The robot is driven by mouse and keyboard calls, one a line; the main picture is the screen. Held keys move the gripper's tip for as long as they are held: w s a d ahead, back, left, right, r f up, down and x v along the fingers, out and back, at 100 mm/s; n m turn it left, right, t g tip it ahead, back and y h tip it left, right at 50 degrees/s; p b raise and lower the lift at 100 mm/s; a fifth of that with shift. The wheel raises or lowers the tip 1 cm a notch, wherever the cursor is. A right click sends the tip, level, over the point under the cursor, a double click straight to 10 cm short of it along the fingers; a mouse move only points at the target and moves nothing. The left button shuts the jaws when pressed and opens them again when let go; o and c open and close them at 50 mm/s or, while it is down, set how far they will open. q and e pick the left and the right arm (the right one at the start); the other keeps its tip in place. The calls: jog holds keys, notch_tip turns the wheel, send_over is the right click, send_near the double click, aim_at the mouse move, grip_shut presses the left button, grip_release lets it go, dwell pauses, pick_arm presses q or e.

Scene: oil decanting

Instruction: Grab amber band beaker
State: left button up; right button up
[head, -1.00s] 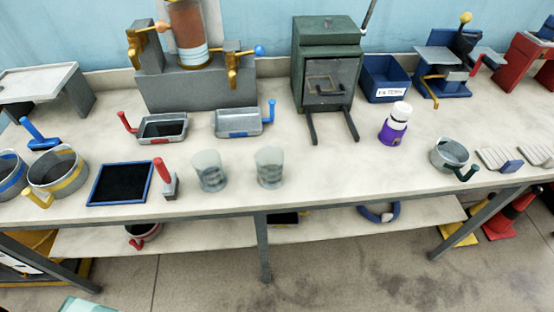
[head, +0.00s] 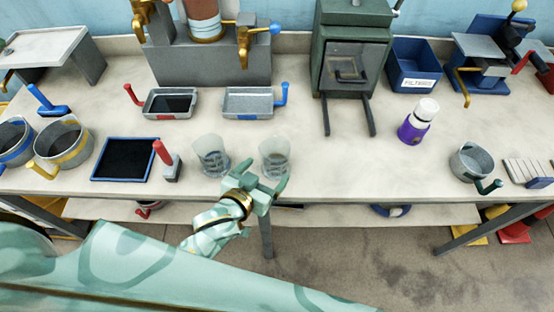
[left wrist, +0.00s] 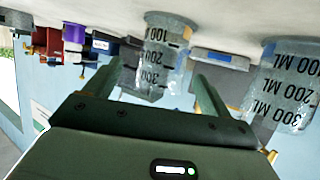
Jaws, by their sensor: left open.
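Two clear beakers stand upright side by side near the table's front edge in the head view, a left one (head: 211,157) and a right one (head: 274,152). My left gripper (head: 263,178) is open and empty, just in front of the right beaker. The left wrist view is upside down. There the right beaker (left wrist: 164,48) lies ahead between the spread fingers, apart from them, and the left beaker (left wrist: 284,88) is at the right edge. Black millilitre marks show on both. My right gripper is not in view.
A red-handled tool (head: 168,162) and a black-topped blue tray (head: 124,160) stand left of the beakers. A metal pot with a yellow band (head: 62,146) is farther left. Two small pans (head: 249,101) (head: 170,103) lie behind. The table right of the beakers is clear up to a purple bottle (head: 414,127).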

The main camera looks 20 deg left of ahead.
aim_at(271, 166)
pick_arm(q)
jog(key=x, duration=0.4)
jog(key=b+x, duration=0.1)
jog(key=x, duration=0.1)
jog(key=b+x, duration=0.1)
jog(key=x, duration=0.1)
jog(key=shift+s+a+f, duration=0.1)
jog(key=shift+a+f, duration=0.15)
jog(key=shift+f, duration=0.1)
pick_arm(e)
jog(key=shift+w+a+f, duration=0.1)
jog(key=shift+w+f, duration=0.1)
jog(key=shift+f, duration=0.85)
pick_arm(q)
jog(key=c, duration=1.1)
